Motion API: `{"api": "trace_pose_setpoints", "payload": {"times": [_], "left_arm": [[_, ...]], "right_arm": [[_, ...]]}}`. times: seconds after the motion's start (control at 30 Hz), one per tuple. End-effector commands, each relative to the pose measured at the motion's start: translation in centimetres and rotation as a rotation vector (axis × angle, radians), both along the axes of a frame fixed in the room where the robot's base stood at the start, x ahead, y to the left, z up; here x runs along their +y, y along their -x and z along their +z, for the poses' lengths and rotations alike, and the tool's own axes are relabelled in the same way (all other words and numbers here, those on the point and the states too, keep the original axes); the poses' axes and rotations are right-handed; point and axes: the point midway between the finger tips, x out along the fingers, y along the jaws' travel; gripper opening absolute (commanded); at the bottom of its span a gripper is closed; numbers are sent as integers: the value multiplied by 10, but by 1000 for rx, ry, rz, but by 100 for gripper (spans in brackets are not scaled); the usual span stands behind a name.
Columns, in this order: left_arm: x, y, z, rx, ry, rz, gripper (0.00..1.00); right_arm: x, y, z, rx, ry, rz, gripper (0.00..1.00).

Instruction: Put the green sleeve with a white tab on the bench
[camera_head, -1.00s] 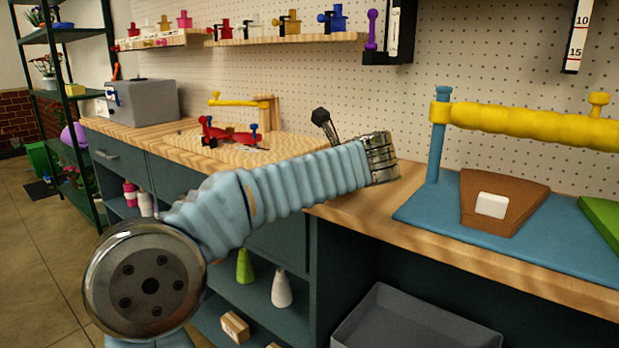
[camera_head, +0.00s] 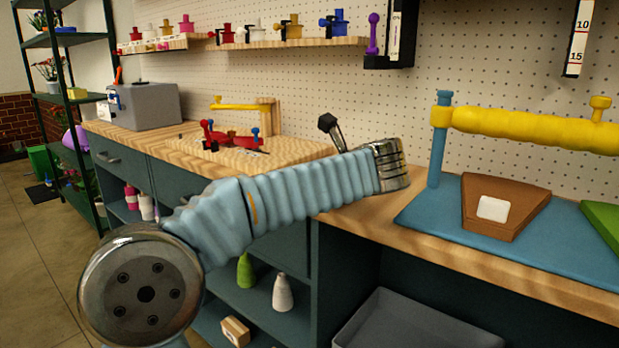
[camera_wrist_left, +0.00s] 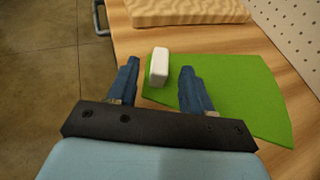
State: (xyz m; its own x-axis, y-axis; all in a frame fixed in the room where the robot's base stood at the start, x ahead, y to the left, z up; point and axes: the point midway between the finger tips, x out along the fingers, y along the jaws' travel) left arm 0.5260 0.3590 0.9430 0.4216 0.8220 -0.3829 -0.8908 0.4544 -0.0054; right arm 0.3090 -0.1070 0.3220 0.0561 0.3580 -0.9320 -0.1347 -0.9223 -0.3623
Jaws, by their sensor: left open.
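A flat green sleeve (camera_wrist_left: 235,85) with a white tab (camera_wrist_left: 159,66) lies on the wooden bench (camera_wrist_left: 125,40) in the left wrist view. The tab stands at the sleeve's left part. My left gripper (camera_wrist_left: 158,68) is open, with its two blue fingers apart and the tab in line with the gap between them. I cannot tell whether the fingers touch anything. In the head view my left arm hides its gripper and this sleeve. A brown sleeve with a white tab (camera_head: 525,205) lies on a blue mat (camera_head: 425,215). My right gripper is not in view.
Another green piece (camera_head: 604,220) shows at the right edge, on the mat. A blue post (camera_head: 437,150) carries a yellow roll (camera_head: 530,128) above the mat. A wooden board (camera_head: 250,157) with red clamps stands farther left. A grey bin (camera_head: 420,325) sits below the bench.

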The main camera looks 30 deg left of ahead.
Motion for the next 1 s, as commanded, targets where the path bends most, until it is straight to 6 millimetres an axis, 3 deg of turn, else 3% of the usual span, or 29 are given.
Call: {"api": "trace_pose_setpoints", "payload": {"times": [0.2,0.43,1.0], "left_arm": [[-43,21,21,-1,0,-5,50],[-75,38,36,0,-1,-2,50],[-83,43,39,0,0,0,50]], "right_arm": [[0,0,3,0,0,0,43],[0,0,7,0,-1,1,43],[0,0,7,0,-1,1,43]]}}
